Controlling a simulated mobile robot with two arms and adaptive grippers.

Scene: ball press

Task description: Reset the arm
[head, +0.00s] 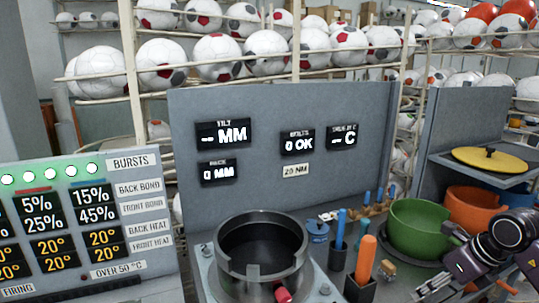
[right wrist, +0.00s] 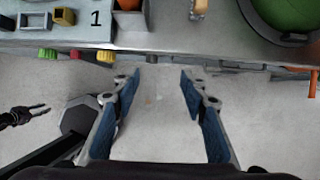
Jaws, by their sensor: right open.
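My right arm comes in at the lower right of the head view, and its gripper (head: 428,289) is low in front of the green bowl, partly cut off by the frame's lower edge. In the right wrist view its two blue-padded fingers (right wrist: 157,88) stand wide apart with only grey floor between them. The right gripper is open and empty, beside the bench front. A small dark claw-like part (right wrist: 22,115) at the left of that view looks like my left gripper; its jaw state is unclear. My left gripper is not seen in the head view.
A dark round press pot (head: 262,250) with a red knob stands on the bench. Blue and orange handled tools (head: 365,257) stand right of it. Green (head: 415,226) and orange (head: 470,208) bowls sit farther right.

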